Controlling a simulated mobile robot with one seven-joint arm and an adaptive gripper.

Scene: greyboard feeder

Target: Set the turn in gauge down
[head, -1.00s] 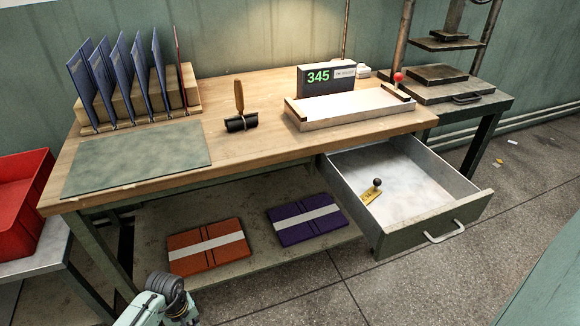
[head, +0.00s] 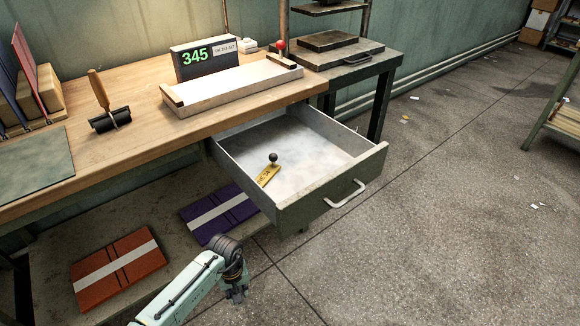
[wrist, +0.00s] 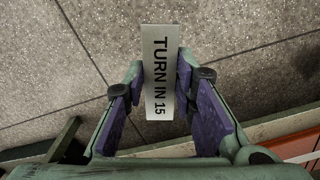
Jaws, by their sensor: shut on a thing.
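In the head view my arm's end is at the bottom, in front of the open drawer and low; the held gauge cannot be made out there. The workbench top (head: 150,115) is up and behind my arm.
The open drawer (head: 330,195) holds a yellow piece with a black knob (head: 268,173). On the bench are a roller (head: 108,110), a shallow tray (head: 230,88) and a "345" display (head: 204,60). Orange (head: 118,268) and purple (head: 215,215) boards lie on the lower shelf.

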